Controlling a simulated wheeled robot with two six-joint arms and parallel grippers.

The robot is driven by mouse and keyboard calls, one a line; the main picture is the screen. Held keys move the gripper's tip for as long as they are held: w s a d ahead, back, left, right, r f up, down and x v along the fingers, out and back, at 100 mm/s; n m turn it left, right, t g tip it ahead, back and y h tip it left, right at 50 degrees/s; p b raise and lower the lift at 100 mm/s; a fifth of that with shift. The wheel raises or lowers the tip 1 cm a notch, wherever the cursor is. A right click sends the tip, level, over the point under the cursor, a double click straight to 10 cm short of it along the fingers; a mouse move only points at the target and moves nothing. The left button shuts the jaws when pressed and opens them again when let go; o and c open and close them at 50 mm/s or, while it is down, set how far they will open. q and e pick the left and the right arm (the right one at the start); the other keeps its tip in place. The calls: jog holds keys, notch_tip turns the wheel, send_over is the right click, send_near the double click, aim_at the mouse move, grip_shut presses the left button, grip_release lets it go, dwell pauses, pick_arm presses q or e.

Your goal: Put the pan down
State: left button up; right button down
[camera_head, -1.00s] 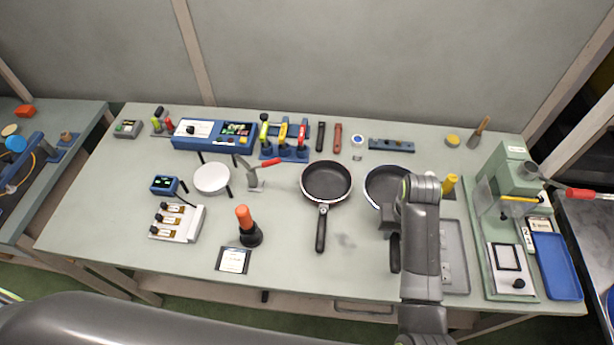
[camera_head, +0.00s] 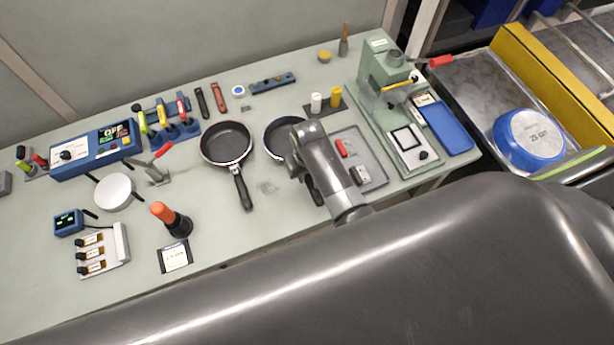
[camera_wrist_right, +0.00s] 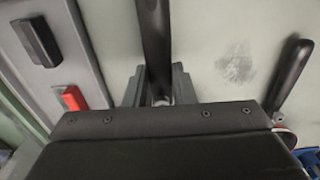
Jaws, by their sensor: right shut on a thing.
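Two dark frying pans are at the middle of the table. The left pan (camera_head: 226,145) lies flat with its black handle (camera_head: 243,190) toward the front edge. The right pan (camera_head: 279,130) is partly hidden by my right arm. I cannot tell whether it touches the table. My right gripper (camera_wrist_right: 158,82) is shut on its black handle (camera_wrist_right: 155,35), which runs between the fingers in the wrist view. In the head view my right wrist covers most of the grip. My left gripper is out of view; a large grey arm link of mine crosses the foreground.
A grey tray (camera_head: 371,168), a green press (camera_head: 382,85) and a blue tray (camera_head: 449,128) stand to the right. A blue round piece (camera_head: 530,139) lies on a metal surface (camera_head: 480,85) beyond the table. A bare patch (camera_head: 268,187) of table lies between the pan handles.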

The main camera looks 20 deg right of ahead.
notch_tip(320, 180, down, 3)
jog(key=shift+r, duration=0.2)
jog(key=shift+f, duration=0.15)
jog(key=shift+s, duration=0.1)
jog(key=c, duration=1.5)
grip_release()
jog(key=o, duration=0.3)
